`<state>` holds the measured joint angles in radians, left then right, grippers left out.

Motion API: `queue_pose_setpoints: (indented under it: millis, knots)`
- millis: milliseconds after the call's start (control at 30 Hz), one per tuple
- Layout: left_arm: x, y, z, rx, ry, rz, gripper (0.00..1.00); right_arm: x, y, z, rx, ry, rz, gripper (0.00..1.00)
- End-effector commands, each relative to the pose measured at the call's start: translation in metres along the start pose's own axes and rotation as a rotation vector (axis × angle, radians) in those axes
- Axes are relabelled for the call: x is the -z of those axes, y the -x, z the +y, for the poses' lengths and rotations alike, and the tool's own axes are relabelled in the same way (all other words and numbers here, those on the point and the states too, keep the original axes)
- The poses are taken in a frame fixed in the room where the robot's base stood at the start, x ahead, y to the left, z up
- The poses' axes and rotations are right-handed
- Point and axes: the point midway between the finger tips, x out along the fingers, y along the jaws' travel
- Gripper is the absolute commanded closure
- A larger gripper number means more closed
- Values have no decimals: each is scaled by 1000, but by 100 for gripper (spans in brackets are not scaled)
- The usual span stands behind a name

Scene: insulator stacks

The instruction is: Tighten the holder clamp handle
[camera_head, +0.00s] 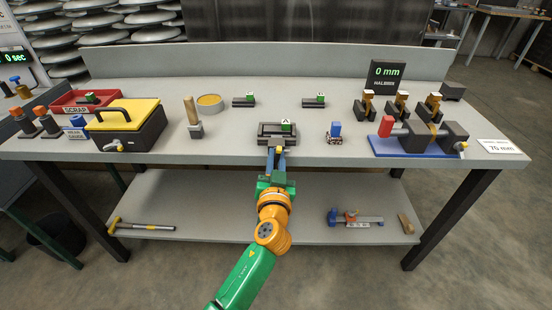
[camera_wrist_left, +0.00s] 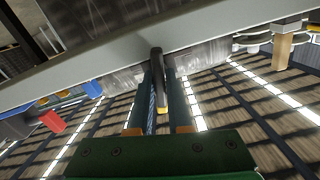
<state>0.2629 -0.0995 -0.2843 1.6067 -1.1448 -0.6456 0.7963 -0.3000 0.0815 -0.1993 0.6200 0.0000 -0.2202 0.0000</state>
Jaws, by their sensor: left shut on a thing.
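The holder (camera_head: 264,141) is a dark frame at the front middle of the bench, with a green-marked block (camera_head: 286,127) on it. My left gripper (camera_head: 277,151) reaches up from below to the holder's front edge. In the left wrist view its two fingers (camera_wrist_left: 162,100) are closed around a dark, narrow handle with a yellow end (camera_wrist_left: 157,65). I take this to be the clamp handle; in the head view the fingers mostly hide it. The handle's exact angle is hard to tell. My right gripper is not in view.
A yellow-lidded box (camera_head: 128,113) and a wooden-handled tool (camera_head: 192,112) stand to the left. A small blue-topped item (camera_head: 336,129) stands right of the holder. A blue-based fixture with a red handle (camera_head: 386,126) is farther right. The bench front around the holder is clear.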

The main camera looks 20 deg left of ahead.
Motion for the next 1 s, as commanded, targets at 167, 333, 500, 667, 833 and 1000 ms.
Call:
queue_pose_setpoints:
  millis: [167, 333, 500, 667, 833, 1000]
  knots:
    - [-2, 0, 1, -1, -164, -4, 100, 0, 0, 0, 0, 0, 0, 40]
    - [-2, 0, 1, -1, -327, -4, 100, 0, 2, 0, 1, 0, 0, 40]
    - [-2, 0, 2, -2, -489, -5, 100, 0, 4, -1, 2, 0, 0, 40]
    - [-2, 0, 2, -3, -642, -5, 100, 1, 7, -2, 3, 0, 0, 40]
    - [-2, 0, 3, -3, -802, -5, 100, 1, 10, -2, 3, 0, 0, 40]
    - [-3, 0, 3, -4, -960, -5, 100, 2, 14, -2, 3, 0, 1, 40]
